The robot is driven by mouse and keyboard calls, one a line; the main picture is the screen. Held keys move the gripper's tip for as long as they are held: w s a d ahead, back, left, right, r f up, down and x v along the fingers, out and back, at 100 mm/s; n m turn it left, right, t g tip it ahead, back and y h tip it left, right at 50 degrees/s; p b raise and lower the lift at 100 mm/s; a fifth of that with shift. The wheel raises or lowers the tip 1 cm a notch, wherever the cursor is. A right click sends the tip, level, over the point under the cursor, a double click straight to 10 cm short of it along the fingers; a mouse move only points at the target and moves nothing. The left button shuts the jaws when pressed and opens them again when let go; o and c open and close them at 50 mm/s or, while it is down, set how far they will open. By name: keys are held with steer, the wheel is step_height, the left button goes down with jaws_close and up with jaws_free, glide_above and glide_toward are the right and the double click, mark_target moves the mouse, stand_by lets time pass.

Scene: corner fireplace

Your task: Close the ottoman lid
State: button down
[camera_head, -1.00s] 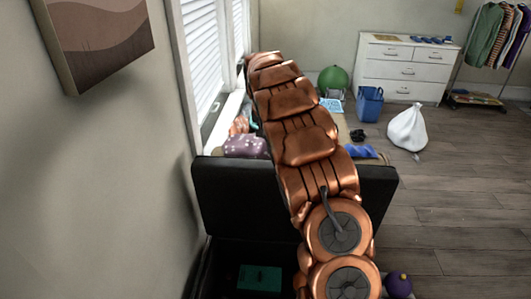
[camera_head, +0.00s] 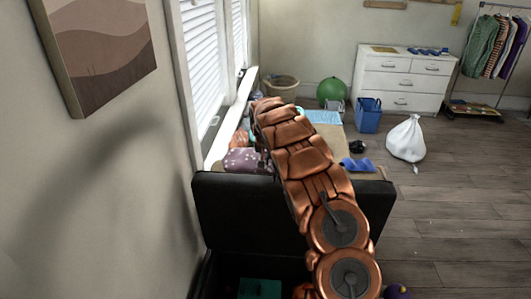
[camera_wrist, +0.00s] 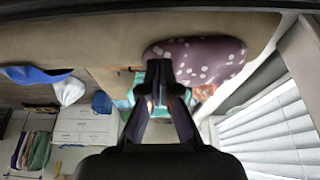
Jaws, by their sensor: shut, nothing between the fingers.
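The black ottoman stands against the left wall in the head view, with its lid (camera_head: 245,212) raised upright at the far side. Its open dark box shows below, with a teal-green item (camera_head: 260,289) inside. My copper arm reaches over the lid's top edge, toward the window bench. My gripper is hidden behind the arm in the head view. In the upside-down wrist view my gripper (camera_wrist: 160,80) is shut and empty, in front of a purple spotted cushion (camera_wrist: 205,58). I cannot tell whether the arm touches the lid.
Beyond the lid is a tan-topped bench (camera_head: 368,173) with a blue item (camera_head: 357,165) on it, beside the window. A blue bag (camera_head: 368,115), white sack (camera_head: 406,138) and white dresser (camera_head: 402,82) stand farther back. The wooden floor at right is mostly clear.

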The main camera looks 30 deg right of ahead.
steer(key=shift+s+a+f+p, duration=0.45)
steer(key=shift+s+a+p, duration=0.1)
steer(key=shift+s+p, duration=0.1)
steer(key=shift+s+a+f+p, duration=0.4)
steer(key=shift+s+a+p, duration=0.1)
steer(key=shift+s, duration=0.15)
steer(key=shift+s+f, duration=0.1)
steer(key=shift+s, duration=0.05)
